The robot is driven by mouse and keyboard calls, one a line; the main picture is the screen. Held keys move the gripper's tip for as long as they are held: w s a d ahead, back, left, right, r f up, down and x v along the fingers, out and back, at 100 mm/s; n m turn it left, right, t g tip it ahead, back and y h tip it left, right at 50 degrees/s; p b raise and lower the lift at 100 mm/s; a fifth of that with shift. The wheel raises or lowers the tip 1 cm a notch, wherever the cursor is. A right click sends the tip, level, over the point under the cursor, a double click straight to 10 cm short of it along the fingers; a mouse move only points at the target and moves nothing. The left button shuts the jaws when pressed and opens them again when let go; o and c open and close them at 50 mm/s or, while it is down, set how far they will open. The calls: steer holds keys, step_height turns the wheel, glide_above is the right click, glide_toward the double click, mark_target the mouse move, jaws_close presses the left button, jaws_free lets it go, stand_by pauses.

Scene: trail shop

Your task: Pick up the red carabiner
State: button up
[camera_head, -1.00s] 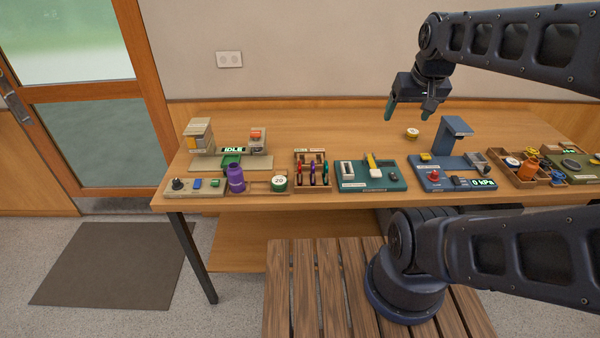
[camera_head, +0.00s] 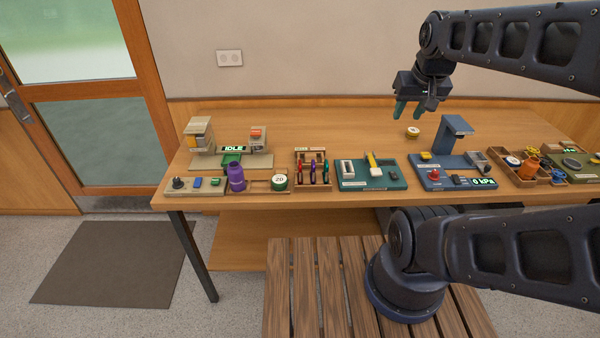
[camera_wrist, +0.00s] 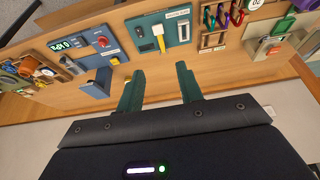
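The red carabiner (camera_head: 299,172) hangs at the left end of a small wooden rack (camera_head: 311,155) on the table, beside a purple one (camera_head: 313,172) and a green one (camera_head: 326,171). In the wrist view the red carabiner (camera_wrist: 238,17) is at the rack's right end, near the top edge. My gripper (camera_head: 414,108) is well to the right of the rack and above the back of the table. It is open and empty; its two teal fingers stand apart in the wrist view (camera_wrist: 160,84).
A teal board (camera_head: 352,183) with a yellow-handled tool stands right of the rack. A purple bottle (camera_head: 237,178) and a beige station (camera_head: 205,163) stand left. A blue station (camera_head: 450,180) and wooden trays (camera_head: 525,182) are further right. The table behind the rack is clear.

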steer(key=g, duration=0.5)
glide_above(300, 161)
step_height(300, 161, down, 18)
steer(key=shift+s+d+f, duration=0.1)
steer(key=shift+s+f, duration=0.3)
steer(key=shift+f, duration=0.1)
step_height(300, 161, down, 5)
steer(key=shift+w, duration=0.1)
steer(key=shift+w+f, duration=0.2)
steer(key=shift+f, duration=1.05)
steer(key=shift+w+f, duration=0.2)
steer(key=shift+f, duration=1.05)
jaws_close()
